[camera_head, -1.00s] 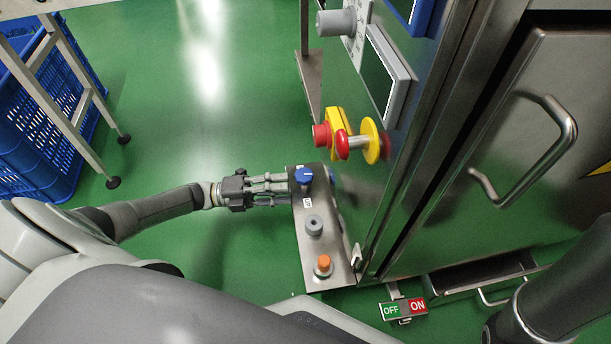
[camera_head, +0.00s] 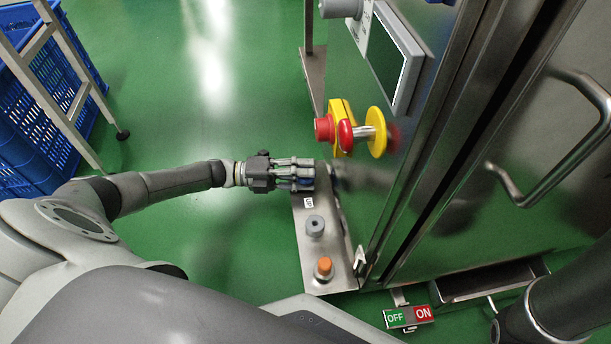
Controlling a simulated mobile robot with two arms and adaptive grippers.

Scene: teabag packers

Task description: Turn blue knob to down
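The blue knob (camera_head: 307,184) is at the top end of a steel control plate (camera_head: 311,256) on the side of the machine. Only a small blue part of it shows, because my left gripper's fingers cover the rest. My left gripper (camera_head: 305,174) reaches in from the left, with its fingertips over the knob. I cannot tell whether the fingers touch or grip it, nor which way the knob points. A small white label (camera_head: 308,202) is just below the knob. My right gripper is out of view; only part of my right arm shows at the lower right.
A grey knob (camera_head: 315,225) and an orange button (camera_head: 324,267) are lower on the plate. A red and yellow emergency stop (camera_head: 326,128) juts out above. An OFF/ON sign (camera_head: 408,316) is at the bottom. A blue crate (camera_head: 35,130) stands left. Green floor left of the plate is open.

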